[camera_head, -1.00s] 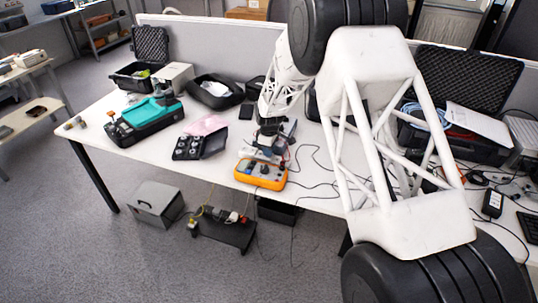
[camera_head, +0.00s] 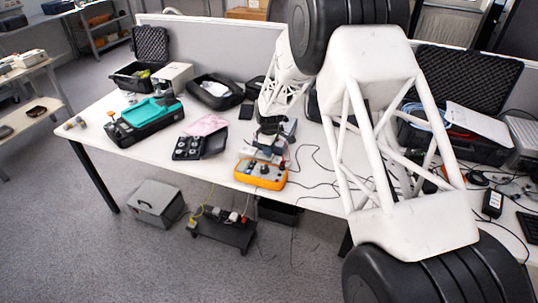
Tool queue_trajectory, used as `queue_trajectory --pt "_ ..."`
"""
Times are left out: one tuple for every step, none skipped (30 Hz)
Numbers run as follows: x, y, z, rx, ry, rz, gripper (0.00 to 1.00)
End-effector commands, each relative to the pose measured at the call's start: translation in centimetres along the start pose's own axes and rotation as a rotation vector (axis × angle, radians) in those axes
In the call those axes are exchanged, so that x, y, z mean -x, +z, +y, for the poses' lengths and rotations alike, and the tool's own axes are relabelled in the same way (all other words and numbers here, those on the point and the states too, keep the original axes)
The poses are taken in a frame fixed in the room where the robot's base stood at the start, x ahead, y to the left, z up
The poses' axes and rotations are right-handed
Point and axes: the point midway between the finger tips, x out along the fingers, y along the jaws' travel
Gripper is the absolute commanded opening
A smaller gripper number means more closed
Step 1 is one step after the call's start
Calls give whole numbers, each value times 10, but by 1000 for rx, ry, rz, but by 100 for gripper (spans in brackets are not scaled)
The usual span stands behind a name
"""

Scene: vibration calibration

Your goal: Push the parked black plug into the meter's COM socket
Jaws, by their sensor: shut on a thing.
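The orange meter (camera_head: 261,175) lies near the front edge of the white table, in the middle of the view. My gripper (camera_head: 267,148) is over the far side of the meter, pointing down at the end of the white arm. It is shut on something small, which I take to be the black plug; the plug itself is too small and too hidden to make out. I cannot tell the COM socket from the other sockets, or whether the plug touches it. Dark cables run right from the meter.
A green-and-black case (camera_head: 146,118) and a small black case with round parts (camera_head: 188,148) stand to the left. A black pouch (camera_head: 215,91) lies behind. Loose cables (camera_head: 318,165) cross the table to the right. A power strip (camera_head: 222,222) is on a low stand below the table.

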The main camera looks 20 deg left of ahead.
Motion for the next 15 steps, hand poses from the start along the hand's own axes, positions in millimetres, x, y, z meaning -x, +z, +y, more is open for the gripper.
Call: queue_trajectory --pt "0 0 0 0 0 0 0" --pt "1 0 0 0 0 0 0" --pt "1 0 0 0 0 0 0" --pt "2 0 0 0 0 0 0" --pt "2 0 0 0 0 0 0" --pt "2 0 0 0 0 0 0" --pt "3 0 0 0 0 0 0" --pt "3 0 0 0 0 0 0" --pt "4 0 0 0 0 0 0" --pt "4 0 0 0 0 0 0" --pt "4 0 0 0 0 0 0" --pt "4 0 0 0 0 0 0" --pt "5 0 0 0 0 0 0" --pt "5 0 0 0 0 0 0" --pt "5 0 0 0 0 0 0"
